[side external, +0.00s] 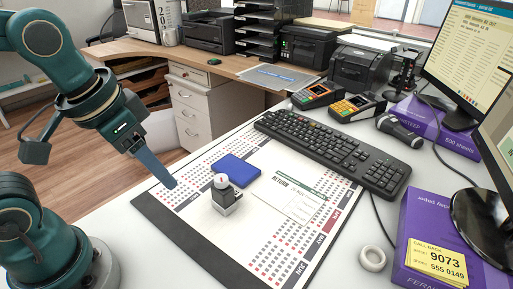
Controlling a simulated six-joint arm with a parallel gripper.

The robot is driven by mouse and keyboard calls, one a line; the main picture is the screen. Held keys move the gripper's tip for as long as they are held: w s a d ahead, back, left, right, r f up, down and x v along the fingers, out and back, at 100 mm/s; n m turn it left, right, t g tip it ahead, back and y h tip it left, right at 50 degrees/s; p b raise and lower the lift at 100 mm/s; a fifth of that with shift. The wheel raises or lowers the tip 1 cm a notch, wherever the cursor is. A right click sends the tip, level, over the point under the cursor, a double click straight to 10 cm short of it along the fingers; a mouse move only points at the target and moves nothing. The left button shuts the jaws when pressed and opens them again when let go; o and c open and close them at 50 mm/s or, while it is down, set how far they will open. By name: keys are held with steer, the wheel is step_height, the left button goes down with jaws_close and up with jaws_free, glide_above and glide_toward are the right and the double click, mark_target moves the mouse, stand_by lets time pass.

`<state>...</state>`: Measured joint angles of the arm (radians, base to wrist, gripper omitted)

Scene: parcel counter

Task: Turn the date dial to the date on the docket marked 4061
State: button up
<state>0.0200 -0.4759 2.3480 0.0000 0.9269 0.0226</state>
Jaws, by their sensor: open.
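A small grey and black device with a round pale top (224,196) stands upright on the calendar desk mat; it looks like the date stamp, but its dial marks are too small to read. A white slip headed RETURN (289,198) lies flat to its right; I cannot make out its number or date. A blue flat pad (238,170) lies just behind the stamp. My gripper (168,180) is open and empty, pointing down to the left of the stamp and above the mat's left part, apart from everything. Its fingers overlap from this side.
The desk mat (168,222) has a clear dark left border. A keyboard (335,148) and two card terminals (335,98) lie behind. A tape roll (372,259), purple paper boxes (418,225) and monitors (466,50) stand at right.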

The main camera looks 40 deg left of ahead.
step_height(320, 180, up, 4)
steer(key=n, duration=0.2)
steer(key=n+g, duration=0.2)
steer(key=g, duration=0.2)
glide_above(221, 177)
step_height(221, 177, down, 3)
steer(key=shift+f, duration=4.45)
